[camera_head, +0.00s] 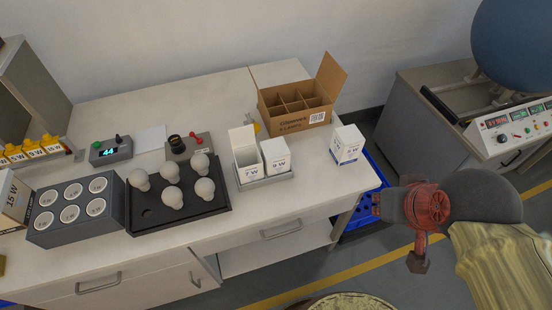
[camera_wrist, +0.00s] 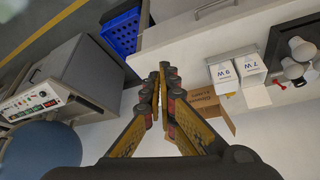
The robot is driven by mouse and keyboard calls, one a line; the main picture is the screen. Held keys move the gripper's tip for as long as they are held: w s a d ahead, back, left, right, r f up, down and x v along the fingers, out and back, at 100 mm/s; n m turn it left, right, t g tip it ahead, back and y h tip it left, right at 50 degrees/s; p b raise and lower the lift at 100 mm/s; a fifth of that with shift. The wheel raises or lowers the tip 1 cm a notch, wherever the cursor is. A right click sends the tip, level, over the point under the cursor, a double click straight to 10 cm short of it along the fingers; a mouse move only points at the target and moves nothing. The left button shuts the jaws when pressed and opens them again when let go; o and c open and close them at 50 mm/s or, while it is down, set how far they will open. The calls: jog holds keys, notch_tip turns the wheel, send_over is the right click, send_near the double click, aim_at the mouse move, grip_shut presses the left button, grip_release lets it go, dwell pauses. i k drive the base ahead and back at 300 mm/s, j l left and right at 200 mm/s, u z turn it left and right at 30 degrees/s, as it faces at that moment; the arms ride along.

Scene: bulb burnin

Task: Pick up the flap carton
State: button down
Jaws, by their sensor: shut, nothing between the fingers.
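A brown cardboard carton (camera_head: 292,114) with dividers and one raised flap stands at the back right of the table. A small white 7 W carton (camera_head: 248,163) also has its top flap raised. It stands in a shallow grey tray (camera_head: 266,183) beside a closed white carton (camera_head: 275,155). In the wrist view the brown carton (camera_wrist: 200,98) shows partly behind my fingers, and the 7 W carton (camera_wrist: 251,68) is to their right. My gripper (camera_wrist: 166,72) is shut and empty, apart from all cartons. In the head view my arm's end is off the table's right side.
A closed white carton (camera_head: 347,144) stands near the table's right edge. A black tray (camera_head: 178,208) holds several bulbs; a dark socket block (camera_head: 76,211) is left of it. A blue crate (camera_head: 364,210) is below the table's right end. A side bench carries a control panel (camera_head: 514,125).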

aim_at(274, 167)
jog(key=i+l+u, duration=0.55)
jog(key=l+u, duration=0.25)
jog(key=j, duration=0.1)
